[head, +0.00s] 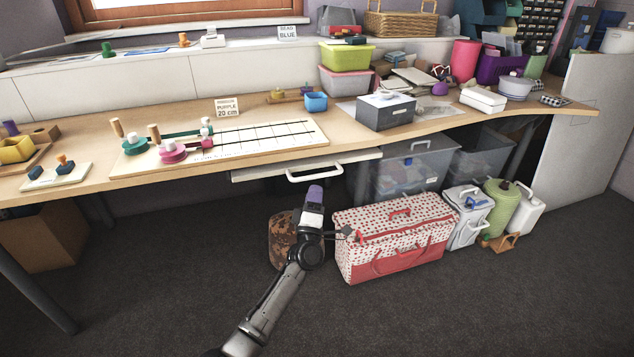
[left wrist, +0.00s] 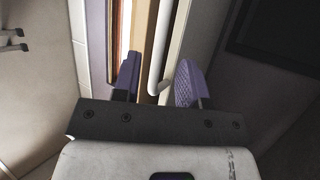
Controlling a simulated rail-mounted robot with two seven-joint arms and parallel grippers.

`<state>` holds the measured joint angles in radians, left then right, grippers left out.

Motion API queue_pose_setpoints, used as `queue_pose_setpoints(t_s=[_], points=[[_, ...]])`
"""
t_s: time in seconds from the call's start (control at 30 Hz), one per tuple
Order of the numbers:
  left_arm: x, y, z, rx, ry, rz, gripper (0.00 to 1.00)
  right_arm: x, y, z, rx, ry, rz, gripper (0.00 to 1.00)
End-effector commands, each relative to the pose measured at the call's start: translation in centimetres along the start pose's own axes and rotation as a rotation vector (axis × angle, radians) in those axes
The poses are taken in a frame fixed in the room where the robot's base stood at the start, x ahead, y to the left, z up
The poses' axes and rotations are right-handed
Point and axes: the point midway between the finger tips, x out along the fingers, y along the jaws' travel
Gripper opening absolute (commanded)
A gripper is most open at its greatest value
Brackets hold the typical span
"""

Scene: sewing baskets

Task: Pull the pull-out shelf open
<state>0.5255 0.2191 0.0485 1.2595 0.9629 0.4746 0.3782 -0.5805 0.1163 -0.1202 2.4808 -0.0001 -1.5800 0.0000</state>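The pull-out shelf (head: 258,174) is a pale, thin board just under the front edge of the desk, and only a narrow front part shows. Its white bar handle (head: 315,174) sits on its front. My left gripper (head: 315,192) is just below and in front of the handle, with purple fingertips. In the left wrist view, the gripper (left wrist: 158,82) is open, and the white handle (left wrist: 161,45) lies in line with the gap between the fingers, with space visible on both sides. I cannot tell how deep it lies between them. My right gripper is not in view.
A red-and-white dotted sewing bag (head: 395,262) and a brown patterned basket (head: 282,240) stand on the floor near my left arm. Clear bins (head: 405,172) are under the desk to the right. A board with spools (head: 255,142) lies on the desk (head: 200,175) above.

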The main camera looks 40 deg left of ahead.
Motion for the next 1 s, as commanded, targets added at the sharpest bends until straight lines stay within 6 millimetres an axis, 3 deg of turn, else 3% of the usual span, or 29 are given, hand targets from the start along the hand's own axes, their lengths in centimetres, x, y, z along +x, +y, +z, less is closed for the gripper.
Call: queue_pose_setpoints(t_s=[0.2,0.4,0.87,1.0], points=[[3.4,-0.2,0.0,0.0,0.0,0.001,0.39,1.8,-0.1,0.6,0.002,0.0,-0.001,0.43],[5.2,-0.1,0.0,0.001,0.0,0.0,0.39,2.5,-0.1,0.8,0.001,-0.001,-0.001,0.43],[6.0,0.0,0.0,0.001,-0.001,0.0,0.39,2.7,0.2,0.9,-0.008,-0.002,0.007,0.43],[6.0,0.0,0.0,0.001,-0.001,0.0,0.28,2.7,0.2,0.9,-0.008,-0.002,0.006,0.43]])
